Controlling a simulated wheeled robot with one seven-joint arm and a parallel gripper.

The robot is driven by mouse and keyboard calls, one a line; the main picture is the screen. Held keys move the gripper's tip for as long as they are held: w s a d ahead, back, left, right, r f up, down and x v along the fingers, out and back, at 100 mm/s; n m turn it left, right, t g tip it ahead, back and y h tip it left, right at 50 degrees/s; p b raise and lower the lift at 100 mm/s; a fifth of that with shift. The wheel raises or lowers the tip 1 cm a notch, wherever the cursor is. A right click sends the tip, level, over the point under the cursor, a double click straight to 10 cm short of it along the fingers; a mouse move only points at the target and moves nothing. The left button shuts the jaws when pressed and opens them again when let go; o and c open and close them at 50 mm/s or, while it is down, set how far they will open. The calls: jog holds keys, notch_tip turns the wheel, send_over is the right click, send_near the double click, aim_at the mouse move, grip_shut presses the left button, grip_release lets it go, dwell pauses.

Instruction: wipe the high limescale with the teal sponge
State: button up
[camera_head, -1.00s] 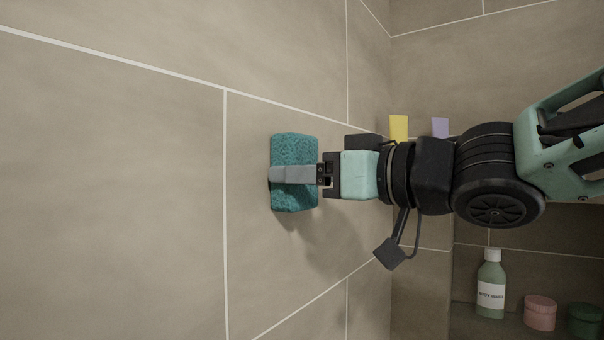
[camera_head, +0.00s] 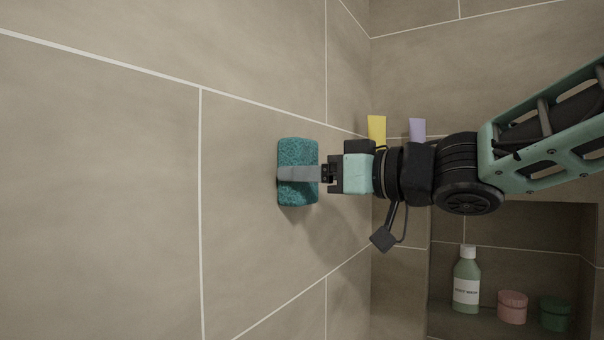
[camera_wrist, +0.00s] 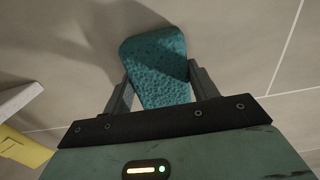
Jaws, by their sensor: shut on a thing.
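The teal sponge (camera_head: 298,194) is held in my gripper (camera_head: 300,174) in front of the beige tiled wall in the head view. In the wrist view the sponge (camera_wrist: 158,75) sits between the two fingers of my gripper (camera_wrist: 160,88), which is shut on it. The sponge's far face is toward the wall, and a shadow falls on the tiles beside it. I cannot tell whether it touches the wall. No limescale mark is visible on the tiles in view; any patch behind the sponge or arm is hidden.
A yellow item (camera_head: 376,128) and a lilac item (camera_head: 417,129) stand behind my arm near the corner. A recessed niche at lower right holds a body wash bottle (camera_head: 466,280), a pink jar (camera_head: 512,307) and a green jar (camera_head: 555,313). The left wall is clear.

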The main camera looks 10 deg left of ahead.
jog(key=shift+w+d, duration=0.2)
jog(key=shift+w, duration=0.15)
jog(key=v, duration=0.6)
dwell(0.3)
jog(key=shift+d, duration=0.1)
jog(key=shift+v, duration=1.4)
